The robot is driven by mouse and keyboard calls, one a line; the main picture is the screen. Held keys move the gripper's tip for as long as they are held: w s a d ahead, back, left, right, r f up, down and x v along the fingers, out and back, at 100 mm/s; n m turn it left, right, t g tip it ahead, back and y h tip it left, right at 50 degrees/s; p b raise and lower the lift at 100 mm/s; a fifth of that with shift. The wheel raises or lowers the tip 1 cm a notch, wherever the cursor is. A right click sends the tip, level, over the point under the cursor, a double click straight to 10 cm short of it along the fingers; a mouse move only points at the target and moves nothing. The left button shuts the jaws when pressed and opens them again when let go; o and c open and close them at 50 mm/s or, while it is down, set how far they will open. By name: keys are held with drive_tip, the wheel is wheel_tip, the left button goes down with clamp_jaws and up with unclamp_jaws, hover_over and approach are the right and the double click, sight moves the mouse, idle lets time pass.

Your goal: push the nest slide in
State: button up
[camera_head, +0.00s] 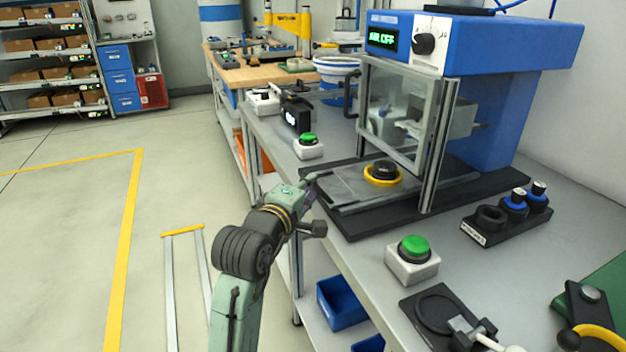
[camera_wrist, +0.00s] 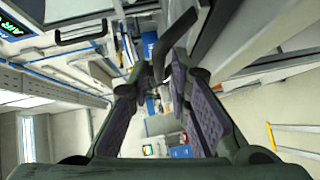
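The nest slide (camera_head: 345,187) is a flat grey plate sticking out to the left from under the blue press. A yellow ring nest (camera_head: 384,181) on it holds a black round part (camera_head: 381,170). My gripper (camera_head: 306,186) is at the slide's outer left end, by the table edge. In the wrist view my gripper (camera_wrist: 163,72) has its fingertips close together, with a dark bent bar (camera_wrist: 172,35), apparently the slide's handle, at or between them. Contact with the bar is unclear, and the head view hides the handle's grip point.
The press (camera_head: 490,95) reads "AIR OFF" and has a clear guard (camera_head: 402,110) above the slide. Green-button boxes (camera_head: 309,146) (camera_head: 412,262) stand on both sides of the slide. A black holder (camera_head: 505,222) with rings stands at right. Floor to the left is open.

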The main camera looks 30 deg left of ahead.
drive_tip(key=shift+w+a+f, duration=0.1)
drive_tip(key=shift+w+f, duration=0.05)
drive_tip(key=shift+w, duration=0.65)
drive_tip(key=shift+w+a+f, duration=0.1)
drive_tip(key=shift+w, duration=0.7)
drive_tip(key=shift+c, duration=0.2)
clamp_jaws()
